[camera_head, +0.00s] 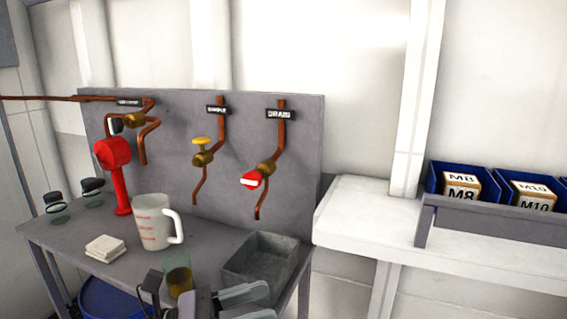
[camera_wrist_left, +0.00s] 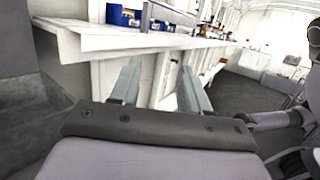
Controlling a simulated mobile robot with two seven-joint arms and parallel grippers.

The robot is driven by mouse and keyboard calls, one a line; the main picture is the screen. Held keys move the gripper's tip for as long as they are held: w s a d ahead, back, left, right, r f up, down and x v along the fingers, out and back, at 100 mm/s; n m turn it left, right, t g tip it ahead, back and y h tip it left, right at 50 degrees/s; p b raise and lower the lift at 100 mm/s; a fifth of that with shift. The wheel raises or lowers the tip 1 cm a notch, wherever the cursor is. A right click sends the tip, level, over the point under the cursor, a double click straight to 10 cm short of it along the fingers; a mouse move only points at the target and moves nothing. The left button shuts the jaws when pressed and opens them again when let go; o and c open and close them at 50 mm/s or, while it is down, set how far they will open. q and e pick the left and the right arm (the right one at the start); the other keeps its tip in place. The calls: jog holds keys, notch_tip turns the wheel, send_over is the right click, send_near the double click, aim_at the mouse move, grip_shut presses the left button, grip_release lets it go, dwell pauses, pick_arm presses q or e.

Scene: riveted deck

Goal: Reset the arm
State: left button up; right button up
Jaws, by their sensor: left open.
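My left gripper (camera_head: 262,303) is at the bottom of the head view, in front of the grey open bin (camera_head: 285,272) and right of a glass of amber liquid (camera_head: 179,276). In the left wrist view its two fingers (camera_wrist_left: 161,82) stand apart with nothing between them. The fingers point past the bench corner toward the white shelf. The rest of the left arm is mostly cut off by the frame. My right gripper does not show in either view.
A grey bench (camera_head: 70,243) holds a measuring jug (camera_head: 151,222), white pads (camera_head: 105,248) and jars (camera_head: 92,190). Blue bins (camera_head: 433,180) stand on the white shelf (camera_head: 365,205).

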pick_arm(q)
jog(key=a+f+n+t+y+p, duration=0.1)
jog(key=a+f+n+t+y, duration=0.45)
jog(key=n, duration=1.05)
jog(key=a+f+n+t+y+p, duration=0.1)
jog(key=a+f+n+t+y, duration=0.45)
jog(key=n, duration=1.05)
jog(key=s+a+f+n+g+y, duration=0.2)
jog(key=s+f+n+y, duration=0.1)
jog(key=s+f+n, duration=0.4)
jog(key=s+a+f+n+g+y+p, duration=0.1)
jog(key=s+a+f+n+g+y, duration=0.1)
jog(key=s+f+n, duration=0.5)
notch_tip(320, 180, down, 2)
jog(key=n+g+y, duration=0.1)
jog(key=n, duration=0.1)
jog(key=shift+a+f+n+y, duration=0.25)
jog(key=shift+a+n+y, duration=0.05)
jog(key=shift+a+n, duration=0.1)
